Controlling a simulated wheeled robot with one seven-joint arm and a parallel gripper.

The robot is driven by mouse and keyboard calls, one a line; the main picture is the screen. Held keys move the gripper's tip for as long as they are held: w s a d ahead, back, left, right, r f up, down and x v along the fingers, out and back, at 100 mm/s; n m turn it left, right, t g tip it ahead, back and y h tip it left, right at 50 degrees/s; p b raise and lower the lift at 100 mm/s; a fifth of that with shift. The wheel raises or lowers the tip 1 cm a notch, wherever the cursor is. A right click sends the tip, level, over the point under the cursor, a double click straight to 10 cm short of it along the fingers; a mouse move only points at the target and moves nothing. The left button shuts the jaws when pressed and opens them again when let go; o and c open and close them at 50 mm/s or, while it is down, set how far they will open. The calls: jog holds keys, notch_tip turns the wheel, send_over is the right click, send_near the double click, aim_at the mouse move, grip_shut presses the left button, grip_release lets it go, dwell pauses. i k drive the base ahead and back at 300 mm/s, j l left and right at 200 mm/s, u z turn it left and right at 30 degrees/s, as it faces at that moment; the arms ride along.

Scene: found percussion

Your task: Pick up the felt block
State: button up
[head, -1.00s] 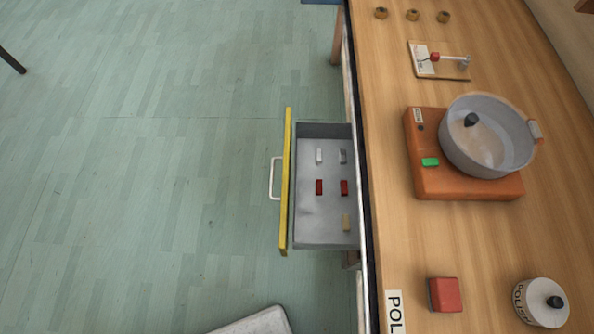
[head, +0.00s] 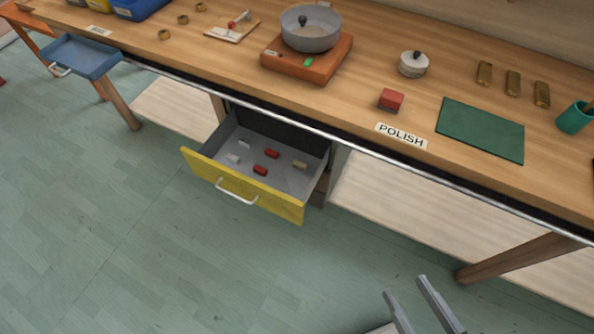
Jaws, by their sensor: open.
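A red block (head: 391,99) with a grey lower part sits on the wooden bench just behind the POLISH label; it looks like the felt block, though nothing on it names it. My gripper (head: 405,286) shows at the bottom edge, its two grey fingers apart with nothing between them. It is over the floor side, in front of the bench and well apart from the red block. The rest of my gripper is cut off by the frame.
A yellow-fronted drawer (head: 240,186) stands open below the bench, holding several small white, red and tan blocks. A grey pan (head: 311,32) stands on an orange base (head: 330,66).

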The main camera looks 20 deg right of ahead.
aim_at(302, 166)
jog(key=z, duration=2.95)
jog(key=u, duration=2.95)
jog(key=i+j+z, duration=0.15)
jog(key=i+j, duration=0.15)
jog(key=i+j+z, duration=0.1)
jog(key=i+j, duration=0.15)
jog(key=j, duration=0.2)
jog(key=i+j+z, duration=0.15)
jog(key=j, duration=0.3)
jog(key=i+j+z, duration=0.1)
jog(key=i+j, duration=0.2)
jog(key=j, duration=0.1)
